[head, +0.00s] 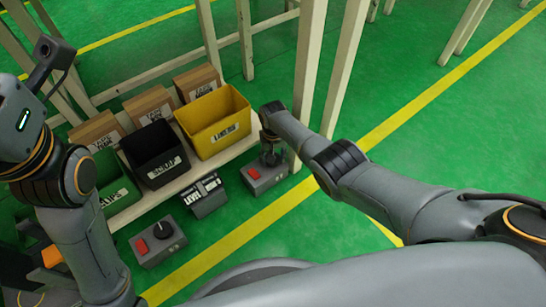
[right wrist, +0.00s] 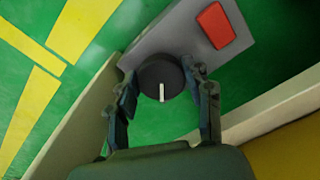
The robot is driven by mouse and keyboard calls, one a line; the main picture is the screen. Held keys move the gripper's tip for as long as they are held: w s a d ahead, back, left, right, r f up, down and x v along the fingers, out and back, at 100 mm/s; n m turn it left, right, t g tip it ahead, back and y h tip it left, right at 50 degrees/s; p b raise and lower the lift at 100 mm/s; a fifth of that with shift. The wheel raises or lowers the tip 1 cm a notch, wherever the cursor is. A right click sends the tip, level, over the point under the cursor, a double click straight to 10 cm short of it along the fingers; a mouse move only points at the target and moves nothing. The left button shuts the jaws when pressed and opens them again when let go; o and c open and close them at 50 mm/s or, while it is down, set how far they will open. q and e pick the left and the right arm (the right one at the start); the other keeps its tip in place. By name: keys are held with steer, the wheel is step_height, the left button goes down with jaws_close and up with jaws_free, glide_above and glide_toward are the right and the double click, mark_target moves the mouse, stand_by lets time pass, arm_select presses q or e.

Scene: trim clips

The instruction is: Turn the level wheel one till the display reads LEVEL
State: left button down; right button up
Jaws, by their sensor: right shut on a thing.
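A round black wheel (right wrist: 161,77) with a white pointer line sits on a grey box that also carries a red button (right wrist: 215,25). In the right wrist view the line points toward the bottom of the picture. My right gripper (right wrist: 160,84) is shut on this wheel, a finger on each side. In the head view my right gripper (head: 269,156) hides most of the wheel on the right grey box (head: 268,178). A dark display (head: 205,196) stands left of that box; its white text is too small to read surely.
A second grey box (head: 150,247) with a black knob (head: 163,230) stands left of the display. Behind are a yellow bin (head: 214,125), a black bin (head: 155,158), a green bin (head: 118,195) and several cardboard boxes. A pale post (head: 312,75) rises close to my right gripper.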

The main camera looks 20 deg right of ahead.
steer(key=o, duration=1.2)
steer(key=shift+c, duration=0.2)
steer(key=shift+r, duration=0.25)
step_height(320, 180, up, 12)
steer(key=shift+f, duration=0.25)
